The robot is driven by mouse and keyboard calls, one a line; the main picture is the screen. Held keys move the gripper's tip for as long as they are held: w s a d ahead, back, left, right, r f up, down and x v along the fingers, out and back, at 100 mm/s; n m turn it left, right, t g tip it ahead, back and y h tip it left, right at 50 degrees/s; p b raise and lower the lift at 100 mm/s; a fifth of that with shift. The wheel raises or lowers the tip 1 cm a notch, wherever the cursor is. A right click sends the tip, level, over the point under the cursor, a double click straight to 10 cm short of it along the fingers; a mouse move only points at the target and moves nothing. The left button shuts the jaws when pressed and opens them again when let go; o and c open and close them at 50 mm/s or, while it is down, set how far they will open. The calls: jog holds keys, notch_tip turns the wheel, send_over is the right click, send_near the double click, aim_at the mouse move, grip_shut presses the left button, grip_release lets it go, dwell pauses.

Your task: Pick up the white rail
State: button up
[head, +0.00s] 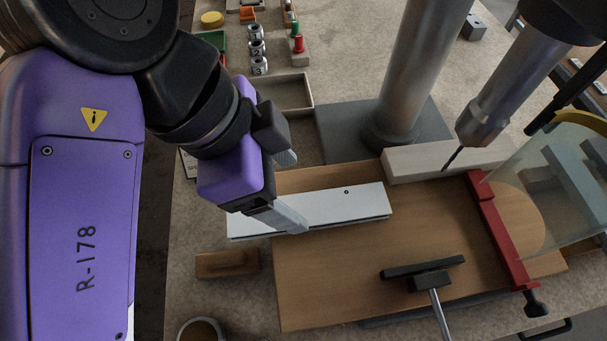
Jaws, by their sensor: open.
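The white rail (345,206) is a long flat white bar with a small dark hole near its right end. Its right part lies over the wooden board (330,285), and its left end reaches past the board's left edge. My gripper (291,189) is open, with one finger on the near side of the rail and the other towards the far side. The near finger overlaps the rail in the picture. I cannot tell whether it touches. Part of the rail's left half is hidden by the gripper.
A drill press column (412,70) and drill head (495,95) stand behind the board. A pale wooden fence (430,158), a red bar (497,230) and a black clamp (425,272) are on the right. A wood block (227,263) lies left, an open tray (290,95) behind.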

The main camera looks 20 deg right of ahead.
aim_at(309, 209)
jog(key=shift+w+d+f, duration=0.1)
jog(key=shift+f, duration=0.15)
jog(key=shift+x, duration=1.2)
jog(key=x, duration=0.5)
jog(key=shift+a+f, duration=0.1)
jog(key=shift+a, duration=0.2)
jog(key=shift+c, duration=0.2)
jog(key=c, duration=1.5)
jog(key=shift+o, duration=0.2)
